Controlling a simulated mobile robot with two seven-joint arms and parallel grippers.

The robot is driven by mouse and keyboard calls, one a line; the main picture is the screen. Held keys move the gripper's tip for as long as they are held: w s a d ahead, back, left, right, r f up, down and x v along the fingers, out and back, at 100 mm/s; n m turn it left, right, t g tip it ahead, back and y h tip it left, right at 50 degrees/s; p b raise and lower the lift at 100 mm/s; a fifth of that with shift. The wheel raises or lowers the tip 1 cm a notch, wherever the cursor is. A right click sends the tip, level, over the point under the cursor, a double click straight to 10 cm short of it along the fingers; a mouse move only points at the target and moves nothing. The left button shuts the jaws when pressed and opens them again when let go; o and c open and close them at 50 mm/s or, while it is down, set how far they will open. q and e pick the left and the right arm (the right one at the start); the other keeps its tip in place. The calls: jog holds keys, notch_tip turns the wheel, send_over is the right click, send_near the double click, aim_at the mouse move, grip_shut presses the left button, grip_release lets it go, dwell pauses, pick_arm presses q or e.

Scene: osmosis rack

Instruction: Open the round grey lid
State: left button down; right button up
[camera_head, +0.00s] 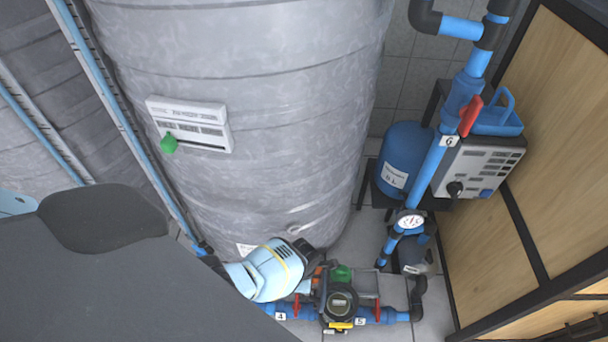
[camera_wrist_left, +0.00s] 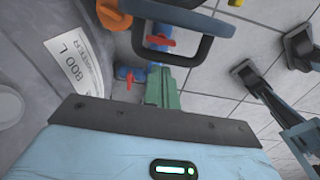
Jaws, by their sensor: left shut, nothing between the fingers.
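The round dark-grey lid (camera_head: 340,300) is on a small meter in the low blue pipe at the bottom of the head view. It is small there, and I cannot tell its tilt. My left gripper (camera_head: 340,273) has green fingers beside the meter, on its far side; contact cannot be judged. The green fingers also show in the wrist view (camera_wrist_left: 165,90), shut and empty. I cannot make out the lid for certain in the wrist view.
Red valve handles (camera_head: 296,306) (camera_head: 377,307) flank the meter on the blue pipe. A large grey tank (camera_head: 250,90) stands behind my left arm. A blue pressure vessel (camera_head: 400,160) and a pressure gauge (camera_head: 410,222) stand to the right, before a wooden panel (camera_head: 560,150).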

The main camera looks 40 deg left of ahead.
pick_arm(q)
notch_tip(320, 180, up, 9)
jog(key=p, duration=0.7)
jog(key=shift+s+a+r, duration=0.2)
jog(key=shift+s+a, duration=0.1)
jog(key=shift+a, duration=0.15)
pick_arm(e)
notch_tip(320, 180, up, 6)
jog(key=shift+s+d, duration=0.3)
